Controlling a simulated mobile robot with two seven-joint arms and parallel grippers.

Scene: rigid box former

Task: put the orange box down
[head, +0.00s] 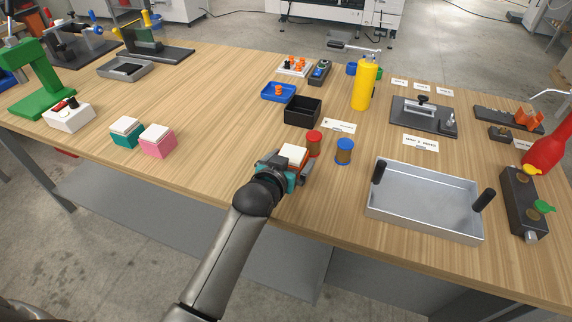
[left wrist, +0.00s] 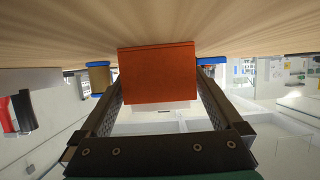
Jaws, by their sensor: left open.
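The orange box (head: 297,162) with its white top is at the front middle of the table in the head view, largely hidden by my left gripper (head: 286,167). In the left wrist view, which is upside down, the orange box (left wrist: 158,75) lies between the two fingers of my left gripper (left wrist: 160,88). Its base appears to rest on the wooden table. The fingers are open on either side of the box; I cannot tell whether either touches it. My right gripper is not in view.
A red-capped jar (head: 314,144) and a blue-capped jar (head: 345,151) stand just right of the box. A grey tray (head: 425,201) with black handles is farther right. A teal box (head: 125,134) and a pink box (head: 157,141) stand left, with clear table between.

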